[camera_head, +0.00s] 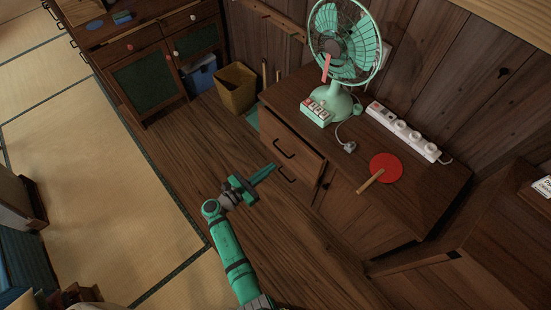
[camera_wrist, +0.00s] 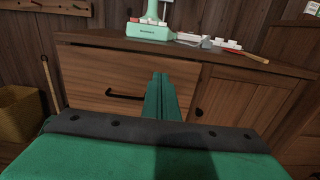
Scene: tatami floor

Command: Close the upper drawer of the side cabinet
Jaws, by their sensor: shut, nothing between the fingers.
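The side cabinet (camera_head: 432,192) is dark wood and stands against the plank wall. Its upper drawer (camera_head: 305,154) has a plain wooden front and a dark bar handle; it also shows in the wrist view (camera_wrist: 85,75). I cannot tell for sure whether the drawer stands slightly out or is flush. A lower drawer with a similar handle is below it, partly behind my gripper. My green gripper (camera_head: 271,168) is shut and empty, its fingers pointing at the drawer fronts. In the wrist view the fingertips (camera_wrist: 160,77) overlap the upper drawer front, right of its handle; contact cannot be told.
A mint fan (camera_head: 340,100), a white power strip (camera_head: 402,132) and a red round paddle fan (camera_head: 386,167) are on the cabinet top. A yellow bin (camera_head: 236,88) stands left of the cabinet. The wooden floor in front is clear.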

